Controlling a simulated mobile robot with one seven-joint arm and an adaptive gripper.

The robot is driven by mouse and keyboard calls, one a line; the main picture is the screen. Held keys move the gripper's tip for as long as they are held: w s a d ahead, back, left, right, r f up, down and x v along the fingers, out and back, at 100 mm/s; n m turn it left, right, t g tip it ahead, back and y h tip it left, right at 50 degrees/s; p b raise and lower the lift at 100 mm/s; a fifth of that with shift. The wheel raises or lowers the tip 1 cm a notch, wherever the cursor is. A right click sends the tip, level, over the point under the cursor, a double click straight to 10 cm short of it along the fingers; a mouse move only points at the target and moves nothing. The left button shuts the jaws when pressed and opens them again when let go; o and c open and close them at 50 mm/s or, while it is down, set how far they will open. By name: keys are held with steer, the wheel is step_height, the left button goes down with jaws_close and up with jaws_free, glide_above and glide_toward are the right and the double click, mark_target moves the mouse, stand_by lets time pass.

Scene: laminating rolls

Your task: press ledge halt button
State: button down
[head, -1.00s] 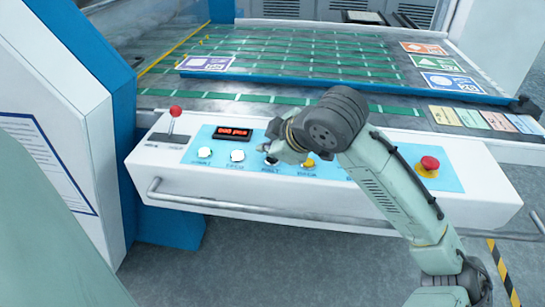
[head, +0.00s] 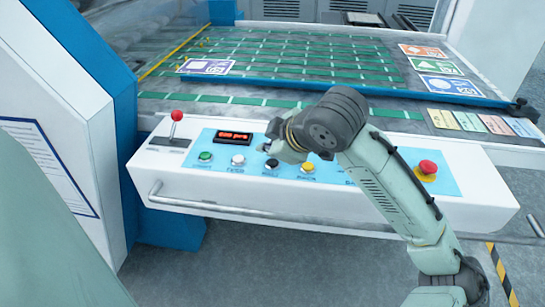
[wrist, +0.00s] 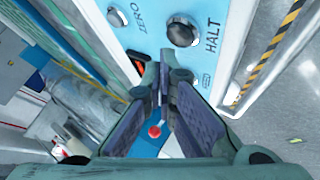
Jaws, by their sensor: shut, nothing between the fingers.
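The black halt button (head: 271,163) is on the blue strip of the white ledge, between a white and a yellow button. In the wrist view the dark, round halt button (wrist: 183,33) shows beside the printed word HALT. My gripper (head: 266,149) is over the ledge, just behind and above this button in the head view. In the wrist view my gripper (wrist: 163,78) is shut and empty, with its tips below the button in the picture. I cannot tell how large the gap is, and no contact is visible.
Green (head: 205,156), white (head: 238,160) and yellow (head: 308,167) buttons line the same strip. A red-topped lever (head: 177,116) stands at left and a red mushroom button (head: 428,167) at right. A rail (head: 240,208) runs along the ledge front.

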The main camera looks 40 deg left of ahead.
mark_target(270, 163)
stand_by(0.3)
step_height(270, 163, up, 5)
steer(key=p, duration=0.4)
stand_by(0.8)
